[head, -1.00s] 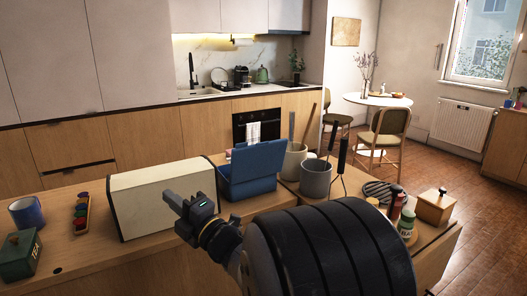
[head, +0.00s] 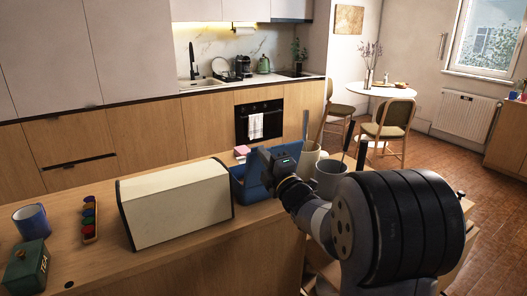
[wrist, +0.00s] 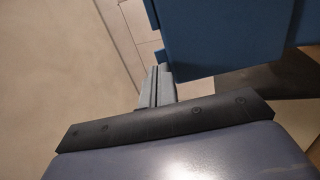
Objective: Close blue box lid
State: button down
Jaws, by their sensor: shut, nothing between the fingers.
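The blue box (head: 240,188) stands on the wooden counter, just right of the cream box. My gripper (head: 266,163) is at the box's right side in the head view and covers part of it. The lid's angle is hard to tell there because my gripper hides it. In the wrist view a blue panel of the box (wrist: 225,35) fills the upper right. My gripper's fingers (wrist: 157,82) are together with nothing between them, just left of and below that panel. I cannot tell whether they touch it.
The long cream box (head: 178,205) stands to the left. A utensil crock (head: 308,163) and a grey mug (head: 330,178) are close on the right. A blue mug (head: 30,220), a green tin (head: 25,268) and a tray of coloured pots (head: 89,218) stand farther left.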

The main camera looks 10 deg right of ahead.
jog(key=shift+w+a+r, duration=0.1)
jog(key=shift+w+a, duration=0.05)
jog(key=shift+w, duration=0.2)
jog(key=shift+r, duration=0.1)
